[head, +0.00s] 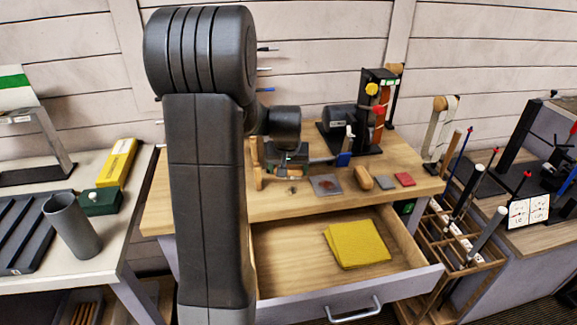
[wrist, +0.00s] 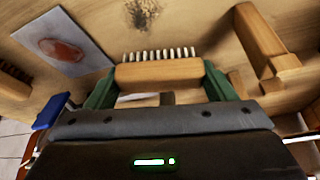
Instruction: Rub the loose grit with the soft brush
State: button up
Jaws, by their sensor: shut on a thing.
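My gripper (head: 288,160) is over the wooden bench, partly behind my own arm in the head view. In the wrist view its green fingers (wrist: 160,88) are shut on the soft brush (wrist: 158,73), a wooden block with a row of white bristles. The bristles point away from the gripper, toward the bench. The loose grit (wrist: 142,12) is a dark speckled patch at the top of the wrist view, just beyond the bristles and apart from them in the picture. The grit also shows as a small dark spot in the head view (head: 292,190). Bristle contact with the bench is unclear.
A grey plate with a reddish-brown spot (head: 326,184) lies right of the grit. A wooden block (head: 363,179), grey pad (head: 385,183) and red pad (head: 404,179) lie farther right. A wooden stand (wrist: 262,45) is close beside the brush. The drawer (head: 290,252) below is open, holding yellow cloth (head: 358,243).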

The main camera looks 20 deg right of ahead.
jog(key=shift+f+b, duration=0.75)
jog(key=shift+f, duration=0.3)
dwell(0.5)
